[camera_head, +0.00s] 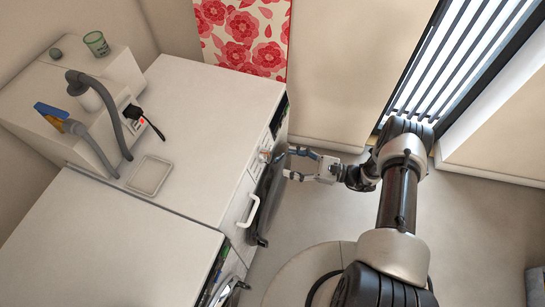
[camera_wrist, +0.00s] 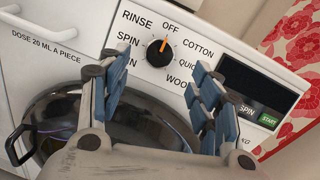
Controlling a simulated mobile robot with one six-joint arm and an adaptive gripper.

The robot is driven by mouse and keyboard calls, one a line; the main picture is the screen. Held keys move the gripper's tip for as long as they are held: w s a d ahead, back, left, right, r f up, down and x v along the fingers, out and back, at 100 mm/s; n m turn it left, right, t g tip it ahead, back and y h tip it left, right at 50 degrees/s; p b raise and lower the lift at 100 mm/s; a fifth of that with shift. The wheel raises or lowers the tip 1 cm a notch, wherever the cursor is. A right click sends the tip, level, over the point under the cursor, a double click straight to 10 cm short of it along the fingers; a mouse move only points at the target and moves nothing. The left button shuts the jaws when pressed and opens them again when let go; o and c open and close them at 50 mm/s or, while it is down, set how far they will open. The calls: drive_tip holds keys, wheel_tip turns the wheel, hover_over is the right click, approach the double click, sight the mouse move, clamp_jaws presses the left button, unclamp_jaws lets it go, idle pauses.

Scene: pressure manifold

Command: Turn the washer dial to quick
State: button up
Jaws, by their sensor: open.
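The washer dial (camera_wrist: 159,53) is a round black knob with an orange pointer mark in the wrist view. The mark points up toward the OFF label. RINSE and SPIN stand to its left, COTTON, QUICK (camera_wrist: 188,64) and WOOL to its right. A further label at lower left is partly hidden by a finger. My gripper (camera_wrist: 158,66) is open, with one blue-padded finger on each side of the dial in the picture and nothing between them. In the head view my gripper (camera_head: 287,163) is in front of the washer's front face.
Below the dial is the washer's round dark door (camera_wrist: 150,125). A dark display (camera_wrist: 255,88) and a green START button (camera_wrist: 268,119) lie to the right. A white handle (camera_wrist: 38,20) is at upper left. The white counter (camera_head: 205,125) holds a dish (camera_head: 151,176).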

sight(270, 157)
drive_tip(key=x, duration=0.7)
drive_tip(key=shift+a, duration=0.2)
drive_tip(key=shift+c, duration=0.3)
drive_tip(key=c, duration=1)
